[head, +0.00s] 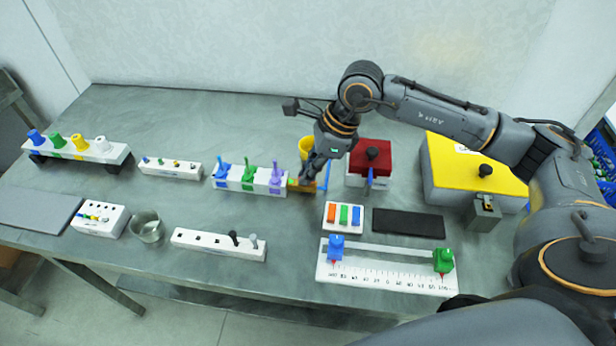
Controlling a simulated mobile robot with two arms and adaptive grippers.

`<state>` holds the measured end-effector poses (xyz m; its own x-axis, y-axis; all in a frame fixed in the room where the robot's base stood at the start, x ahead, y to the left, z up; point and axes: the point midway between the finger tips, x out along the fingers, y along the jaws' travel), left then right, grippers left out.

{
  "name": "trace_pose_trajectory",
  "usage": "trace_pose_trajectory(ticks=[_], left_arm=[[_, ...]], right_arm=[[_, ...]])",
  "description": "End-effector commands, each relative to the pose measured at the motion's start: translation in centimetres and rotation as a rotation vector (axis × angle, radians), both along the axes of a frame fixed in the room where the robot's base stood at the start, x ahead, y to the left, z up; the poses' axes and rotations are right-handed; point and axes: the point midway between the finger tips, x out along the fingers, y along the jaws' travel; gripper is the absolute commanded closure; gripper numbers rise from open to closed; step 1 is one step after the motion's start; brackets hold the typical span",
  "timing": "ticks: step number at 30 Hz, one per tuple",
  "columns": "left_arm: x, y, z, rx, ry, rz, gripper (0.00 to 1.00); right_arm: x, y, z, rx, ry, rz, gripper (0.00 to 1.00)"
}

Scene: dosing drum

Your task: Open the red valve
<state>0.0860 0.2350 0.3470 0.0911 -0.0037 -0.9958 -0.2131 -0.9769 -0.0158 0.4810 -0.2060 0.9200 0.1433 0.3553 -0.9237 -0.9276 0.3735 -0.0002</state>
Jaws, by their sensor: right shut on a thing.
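My right gripper (306,180) reaches down over the middle of the table, at the right end of a white block (234,184). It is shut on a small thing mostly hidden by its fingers. An orange-yellow part (297,187) shows right at the fingertips. The white block carries a blue piece (222,169), a green piece (249,173) and a purple piece (274,174). I cannot make out a red valve clearly; the gripper covers that spot. A yellow cup (305,147) stands just behind the gripper, and a thin blue part (326,177) is beside it. My left gripper is not in view.
A red-topped box (371,154) with a black knob and a large yellow-topped box (475,166) stand to the right. A white ruled slider (385,274), a black mat (408,223) and a glass beaker (147,227) are nearer the front.

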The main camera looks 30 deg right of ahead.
Motion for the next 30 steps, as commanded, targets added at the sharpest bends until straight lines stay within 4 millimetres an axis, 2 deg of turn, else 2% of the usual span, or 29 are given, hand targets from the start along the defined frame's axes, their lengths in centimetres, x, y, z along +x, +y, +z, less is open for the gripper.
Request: trace_pose_trajectory(ticks=[3,12,29,30], left_arm=[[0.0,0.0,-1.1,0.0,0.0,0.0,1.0],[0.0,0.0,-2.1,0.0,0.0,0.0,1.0],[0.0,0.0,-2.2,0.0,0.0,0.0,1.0],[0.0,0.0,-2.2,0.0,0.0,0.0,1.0]], right_arm=[[0.1,0.0,-0.1,0.001,-0.006,-0.078,1.0],[0.1,0.0,0.1,0.0,-0.004,-0.2,1.0],[0.1,-0.1,0.2,0.0,-0.003,-0.231,1.0],[0.1,-0.1,0.2,0.0,-0.003,-0.231,0.9]])
